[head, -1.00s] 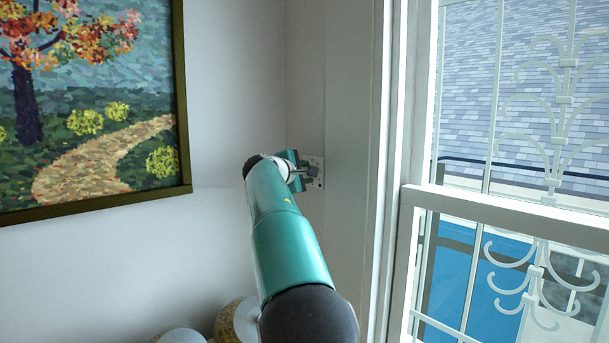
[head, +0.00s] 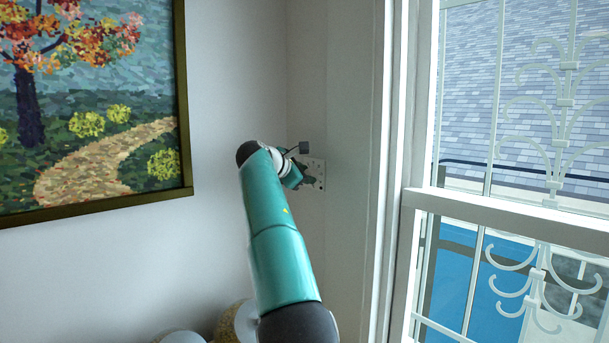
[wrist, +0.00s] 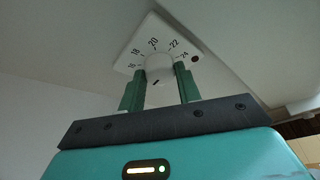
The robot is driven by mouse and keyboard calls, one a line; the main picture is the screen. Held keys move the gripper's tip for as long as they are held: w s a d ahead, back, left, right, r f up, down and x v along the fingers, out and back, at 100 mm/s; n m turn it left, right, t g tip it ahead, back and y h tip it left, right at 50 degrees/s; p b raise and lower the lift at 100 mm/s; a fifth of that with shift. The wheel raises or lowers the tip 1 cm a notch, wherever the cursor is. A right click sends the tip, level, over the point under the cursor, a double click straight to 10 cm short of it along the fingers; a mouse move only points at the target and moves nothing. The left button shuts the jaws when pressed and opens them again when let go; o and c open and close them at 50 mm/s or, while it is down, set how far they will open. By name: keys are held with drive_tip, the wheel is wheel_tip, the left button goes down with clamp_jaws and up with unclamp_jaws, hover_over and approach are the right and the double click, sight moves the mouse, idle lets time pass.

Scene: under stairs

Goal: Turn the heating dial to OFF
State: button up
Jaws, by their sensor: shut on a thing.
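The heating dial is a round white knob (wrist: 159,67) on a square white plate (wrist: 132,54). In the wrist view the plate shows the numbers 16 to 24 in an arc and a dark red dot near 24. A short dark mark shows on the lower part of the knob; no OFF label is readable. My gripper (wrist: 160,78) has its green fingers on either side of the knob, shut on it. In the head view the plate (head: 318,172) is on the wall, and my gripper (head: 304,176) is at it, partly hiding it; the knob is hidden there.
A framed tree painting (head: 90,105) hangs on the wall to the left. A white-framed window (head: 500,213) with decorative bars is at the right. Rounded pale and speckled objects (head: 228,322) sit low beside my arm.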

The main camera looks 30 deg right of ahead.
drive_tip(key=o, duration=1)
drive_tip(key=shift+c, duration=0.2)
drive_tip(key=v, duration=1.3)
drive_tip(key=shift+a, duration=0.35)
drive_tip(key=shift+o, duration=0.2)
drive_tip(key=shift+s+r, duration=0.1)
drive_tip(key=shift+s, duration=0.05)
